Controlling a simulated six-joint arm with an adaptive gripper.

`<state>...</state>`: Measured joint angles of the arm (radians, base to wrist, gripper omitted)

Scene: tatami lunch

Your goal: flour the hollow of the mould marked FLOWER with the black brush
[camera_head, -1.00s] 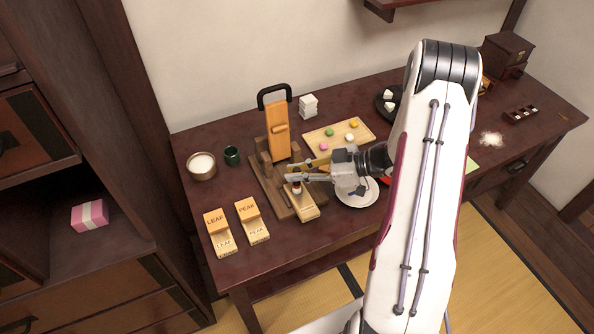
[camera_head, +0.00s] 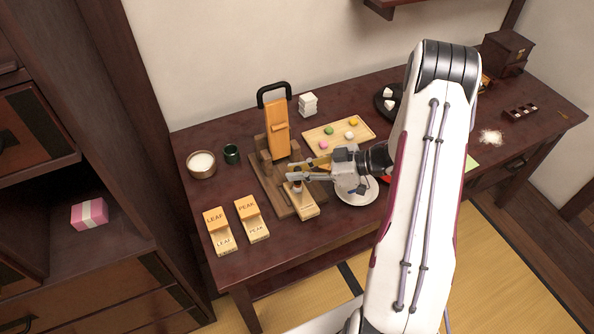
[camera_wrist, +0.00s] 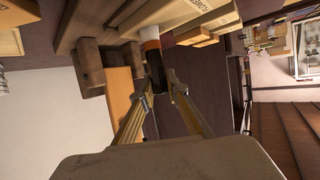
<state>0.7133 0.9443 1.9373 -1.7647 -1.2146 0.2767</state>
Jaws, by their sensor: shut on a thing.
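My gripper (camera_head: 297,172) is shut on the black brush (camera_wrist: 158,72), whose dark handle sits between the fingers in the wrist view. The brush's orange band and white tip point at a wooden mould. That mould, marked FLOWER (camera_head: 303,207), lies on the front of the dark wooden stand; its lettering shows partly in the wrist view (camera_wrist: 203,8). The brush tip is at the mould's upper end; whether it touches the hollow I cannot tell. An upright wooden piece with a black handle (camera_head: 277,130) stands behind on the stand.
The LEAF mould (camera_head: 223,243) and PEAK mould (camera_head: 258,230) lie to the left. A tray of coloured balls (camera_head: 312,146) is behind my gripper, and a white plate (camera_head: 357,197) is under my wrist.

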